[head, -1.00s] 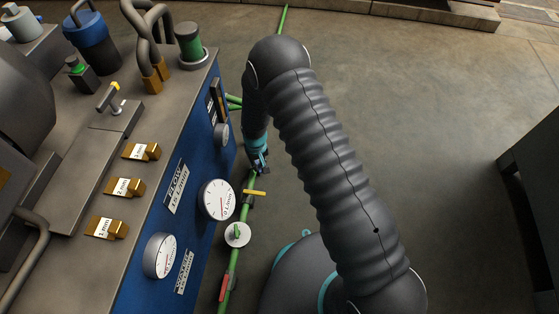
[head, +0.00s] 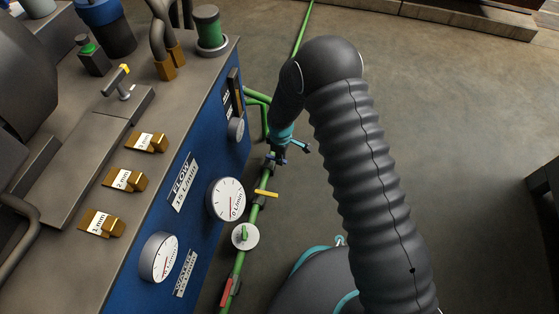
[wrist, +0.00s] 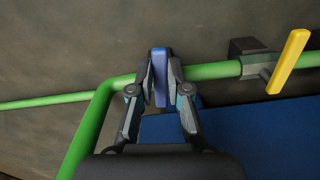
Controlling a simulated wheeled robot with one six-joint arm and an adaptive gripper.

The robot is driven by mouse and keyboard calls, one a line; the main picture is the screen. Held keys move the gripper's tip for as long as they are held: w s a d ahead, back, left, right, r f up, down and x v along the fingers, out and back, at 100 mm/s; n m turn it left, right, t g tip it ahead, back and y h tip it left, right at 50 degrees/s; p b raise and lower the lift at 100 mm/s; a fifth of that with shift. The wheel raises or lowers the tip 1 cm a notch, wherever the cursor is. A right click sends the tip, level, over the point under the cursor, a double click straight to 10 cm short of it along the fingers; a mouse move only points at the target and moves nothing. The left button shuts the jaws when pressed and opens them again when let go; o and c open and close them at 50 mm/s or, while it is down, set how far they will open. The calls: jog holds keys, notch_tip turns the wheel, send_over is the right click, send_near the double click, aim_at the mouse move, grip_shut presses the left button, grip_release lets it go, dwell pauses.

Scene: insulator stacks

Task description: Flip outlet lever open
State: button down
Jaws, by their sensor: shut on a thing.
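A blue lever (wrist: 160,77) stands crosswise over a green pipe (wrist: 210,71) in the wrist view. My gripper (wrist: 161,82) has one finger on each side of the lever and is shut on it. The fingers hide the lever's flanks and part of its mount. In the head view my gripper (head: 285,154) is low beside the blue panel, at the green pipe (head: 261,185). The blue parts there are too small to tell lever from finger.
A yellow lever (head: 266,193) lies across the same pipe, nearer; it also shows in the wrist view (wrist: 289,61). The blue panel (head: 197,230) with gauges borders the left. Open floor lies right.

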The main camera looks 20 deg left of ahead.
jog(key=shift+w+a+n, duration=0.15)
jog(key=shift+w+n, duration=0.1)
jog(key=shift+n, duration=0.45)
jog(key=c, duration=1.1)
grip_release()
jog(key=shift+a, duration=0.1)
jog(key=shift+w, duration=0.1)
notch_tip(320, 180, up, 12)
